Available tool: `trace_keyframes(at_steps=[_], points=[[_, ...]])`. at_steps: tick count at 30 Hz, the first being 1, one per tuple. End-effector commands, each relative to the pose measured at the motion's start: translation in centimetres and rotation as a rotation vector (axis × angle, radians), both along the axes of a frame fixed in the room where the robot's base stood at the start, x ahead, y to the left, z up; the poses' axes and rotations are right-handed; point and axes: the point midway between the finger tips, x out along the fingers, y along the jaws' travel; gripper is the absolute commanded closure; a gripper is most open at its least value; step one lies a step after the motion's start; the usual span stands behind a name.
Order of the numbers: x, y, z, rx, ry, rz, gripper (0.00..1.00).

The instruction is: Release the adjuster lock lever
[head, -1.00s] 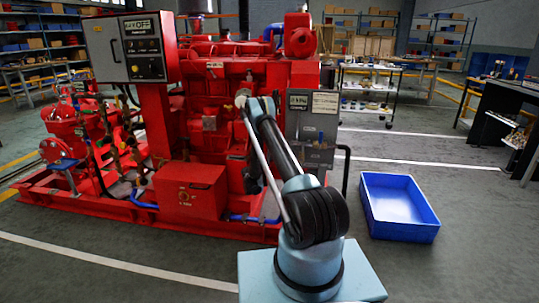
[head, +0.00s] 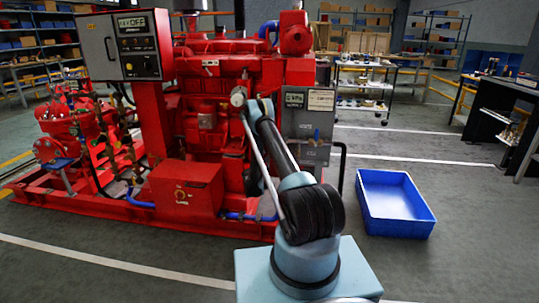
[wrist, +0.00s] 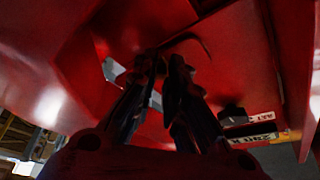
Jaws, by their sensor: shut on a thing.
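The red diesel pumpset (head: 215,80) stands ahead in the head view. My gripper (head: 238,97) reaches its side, and its fingers are too small there to read. In the wrist view my gripper (wrist: 168,62) has both dark fingers close together, shut on a small part at their tips. A dark curved rod (wrist: 196,38) shows at the fingertips and looks like the adjuster lock lever; its held end is hidden by the fingers. A pale metal strip (wrist: 113,70) lies behind the left finger.
A grey control box (head: 126,45) stands left on a red post. A labelled grey box (head: 307,125) is just right of my arm. A blue bin (head: 395,222) lies on the floor at right. Red panels surround the fingers closely. Floor between pumpset and bin is clear.

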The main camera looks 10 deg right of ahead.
Motion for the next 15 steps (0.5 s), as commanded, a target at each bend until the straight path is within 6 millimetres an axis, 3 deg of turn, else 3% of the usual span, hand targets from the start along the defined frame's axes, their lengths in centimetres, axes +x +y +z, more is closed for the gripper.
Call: trace_keyframes(at_steps=[1,3,15], points=[[-0.01,0.07,-0.20,0.004,0.001,0.002,0.84],[-0.01,0.05,-0.19,0.004,0.001,0.001,0.68],[-0.01,-0.03,0.17,0.001,0.000,0.000,0.67]])
